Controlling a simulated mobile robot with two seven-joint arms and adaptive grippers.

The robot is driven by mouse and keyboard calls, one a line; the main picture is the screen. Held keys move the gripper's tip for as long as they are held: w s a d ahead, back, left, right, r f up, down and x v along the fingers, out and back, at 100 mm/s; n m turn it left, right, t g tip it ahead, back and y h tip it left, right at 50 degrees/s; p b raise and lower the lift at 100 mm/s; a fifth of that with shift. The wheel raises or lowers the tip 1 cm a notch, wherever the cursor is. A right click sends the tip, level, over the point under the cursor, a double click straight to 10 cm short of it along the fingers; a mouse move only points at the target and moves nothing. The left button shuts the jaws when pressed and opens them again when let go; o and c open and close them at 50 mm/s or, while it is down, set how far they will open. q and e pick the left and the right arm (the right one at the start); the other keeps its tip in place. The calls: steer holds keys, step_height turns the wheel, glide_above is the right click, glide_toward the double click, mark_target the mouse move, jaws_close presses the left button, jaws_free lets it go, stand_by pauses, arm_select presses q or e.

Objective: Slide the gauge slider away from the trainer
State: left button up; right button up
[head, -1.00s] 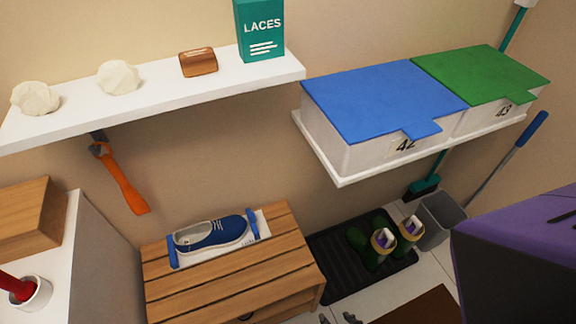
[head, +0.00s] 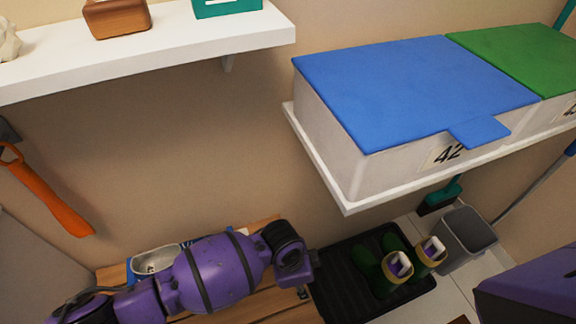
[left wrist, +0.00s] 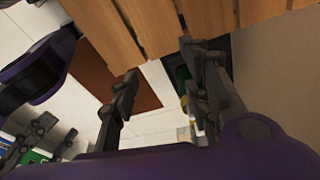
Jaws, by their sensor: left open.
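The blue trainer (head: 155,262) lies on the slatted bench, and its pale opening shows behind my left arm. My purple left arm hides most of the shoe, the gauge plate and perhaps the slider. My left gripper (left wrist: 160,65) is open and empty in the left wrist view, beside the edge of the bench slats (left wrist: 150,20). In the head view its fingers are largely hidden beyond the wrist. Dark jointed fingers (left wrist: 45,138) at the lower left look like my right gripper; their opening is unclear.
A white shelf (head: 200,52) and the blue-lidded box (head: 400,90) on its own shelf hang above. A black tray (head: 345,295) with green boots (head: 385,265) and a grey bin (head: 465,240) stand right of the bench. An orange shoehorn-like tool (head: 50,195) hangs at left.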

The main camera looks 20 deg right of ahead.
arm_select(q)
steer(key=w+a+r+m+t+y+b, duration=0.1)
steer(key=w+a+r+y+b, duration=0.15)
steer(key=w+a, duration=0.5)
steer(key=w+a+r+m+t+y+b, duration=0.1)
steer(key=w+a+r+t+y+b, duration=0.2)
steer(key=w, duration=0.7)
steer(key=shift+g+y, duration=0.35)
steer(key=shift+g, duration=0.35)
steer(key=x, duration=0.3)
steer(key=a+x, duration=0.1)
steer(key=x, duration=0.3)
arm_select(e)
steer(key=f, duration=0.2)
steer(key=w+f, duration=0.1)
steer(key=f, duration=0.1)
steer(key=shift+w+d+f, duration=0.1)
steer(key=shift+d+f, duration=0.1)
steer(key=shift+f, duration=0.05)
arm_select(q)
steer(key=shift+s+f, duration=0.1)
jaws_close()
